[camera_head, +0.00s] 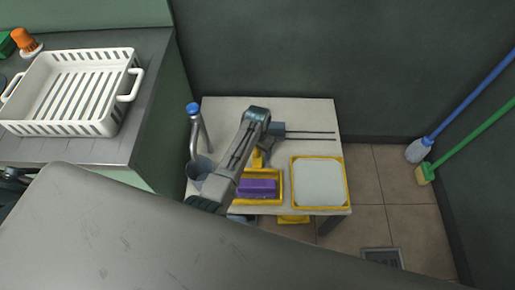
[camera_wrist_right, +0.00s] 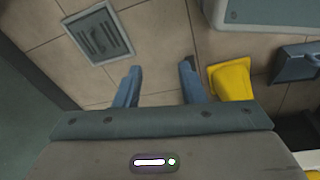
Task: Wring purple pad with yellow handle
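A purple pad (camera_head: 257,188) lies in a yellow-framed tray (camera_head: 279,190) on the small pale table. A yellow handle part (camera_head: 258,158) shows just behind the pad, partly covered by my left arm. My left gripper (camera_head: 277,130) is above the table, behind the pad and close to the yellow part. Its fingertips are not clear, so I cannot tell whether it touches or grips that part. My right gripper (camera_wrist_right: 159,84) shows in the right wrist view with its fingers apart and nothing between them, over the tiled floor. A yellow piece (camera_wrist_right: 232,79) is right of its fingers.
A white board with a yellow frame (camera_head: 319,182) lies right of the pad. A blue-topped tap-like post (camera_head: 195,125) stands at the table's left. A white rack (camera_head: 75,92) is on the left counter. A floor drain (camera_wrist_right: 97,33), blue mop (camera_head: 419,149) and green broom (camera_head: 427,172) are rightward.

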